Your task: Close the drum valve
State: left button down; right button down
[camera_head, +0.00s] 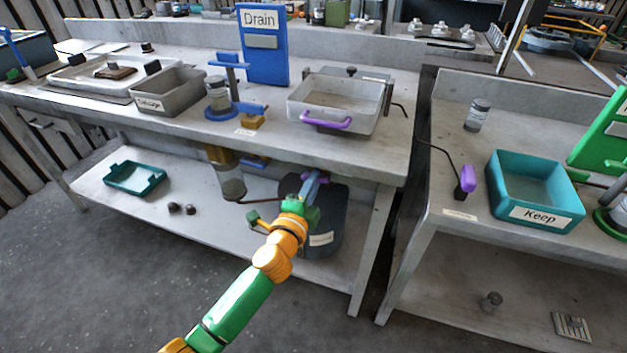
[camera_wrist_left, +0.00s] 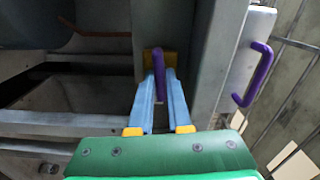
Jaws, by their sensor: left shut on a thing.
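A dark drum (camera_head: 328,238) with a white label stands on the lower shelf, under the right end of the bench. My left gripper (camera_head: 313,187) reaches in under the bench edge, just above the drum, and partly hides it. In the left wrist view a purple lever (camera_wrist_left: 158,72) stands between the two blue fingers of my left gripper (camera_wrist_left: 160,88), with a yellow part behind it. The fingers are shut on the lever. In the head view the lever is mostly hidden by the gripper and shadow. My right gripper is not in view.
Above on the bench (camera_head: 150,105) are a clear tray with a purple handle (camera_head: 325,121), a grey bin (camera_head: 168,92) and a blue Drain board (camera_head: 262,45). A glass jar (camera_head: 231,182) hangs left of the drum. A teal Keep box (camera_head: 535,190) sits on the right bench.

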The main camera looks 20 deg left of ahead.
pick_arm(q)
jog(key=shift+m, duration=0.7)
jog(key=c, duration=0.9)
grip_release()
jog(key=shift+o, duration=0.2)
jog(key=s, duration=0.7)
jog(key=shift+s+a, duration=0.1)
